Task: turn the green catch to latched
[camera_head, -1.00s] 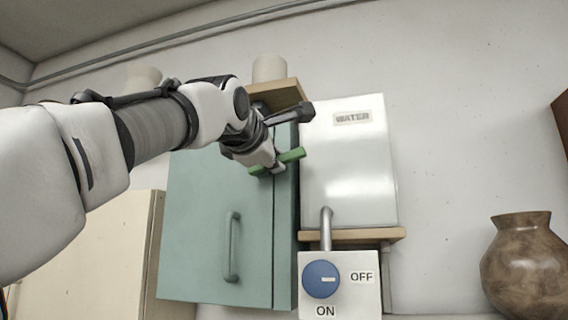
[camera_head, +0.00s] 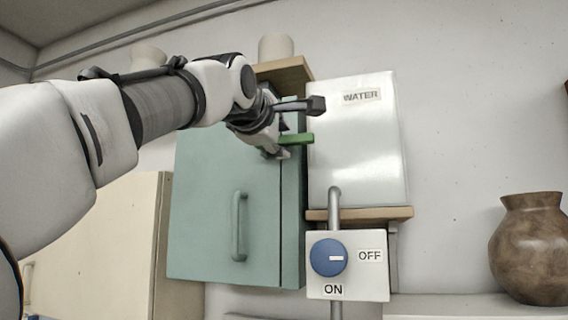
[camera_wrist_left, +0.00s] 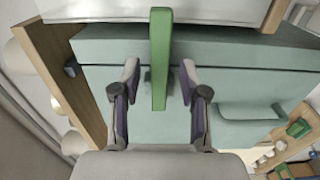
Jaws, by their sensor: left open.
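The green catch (camera_head: 298,140) is a short bar near the top of the teal cabinet (camera_head: 210,200), at the door's right edge. In the head view it lies about level, its right end reaching toward the white water box. My left gripper (camera_head: 284,141) is at the catch and hides its left part. In the left wrist view the catch (camera_wrist_left: 160,50) runs lengthwise between the two spread fingers of my left gripper (camera_wrist_left: 158,80). There is a gap on each side, and neither finger visibly touches it. My right gripper is out of view.
The white water box (camera_head: 357,150) stands close to the right of the cabinet. Below it is a switch box with a blue knob (camera_head: 328,257). A wooden shelf (camera_head: 290,72) with a pale cup sits above the cabinet. A brown vase (camera_head: 530,248) stands far right.

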